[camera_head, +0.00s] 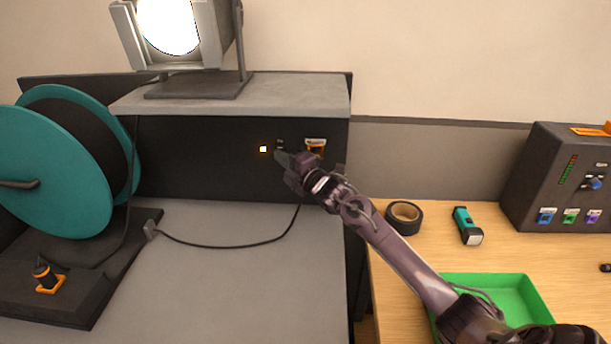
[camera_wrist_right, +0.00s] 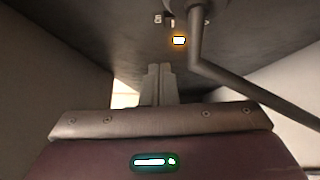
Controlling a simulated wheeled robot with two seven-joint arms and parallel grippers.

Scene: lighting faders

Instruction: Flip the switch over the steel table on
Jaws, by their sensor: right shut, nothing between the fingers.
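The steel table (camera_head: 240,270) is the grey top at the left, with a dark panel (camera_head: 190,160) rising behind it. On the panel are a small lit orange-white indicator (camera_head: 263,149), a small pale-marked fitting (camera_head: 280,143) and an orange-framed fitting (camera_head: 315,145). The switch itself is not clear; my right gripper (camera_head: 281,157) covers part of this area. The gripper is shut and empty, its tip close to the panel; contact cannot be told. The right wrist view shows its closed fingers (camera_wrist_right: 157,72) below the lit indicator (camera_wrist_right: 179,40). My left gripper is out of view.
A lit lamp (camera_head: 170,25) stands on the grey shelf (camera_head: 300,95). A teal cable reel (camera_head: 50,170) is at the left. A black cable (camera_head: 230,246) crosses the steel table. A tape roll (camera_head: 404,217), torch (camera_head: 467,225), green tray (camera_head: 510,290) and control box (camera_head: 560,170) occupy the wooden table.

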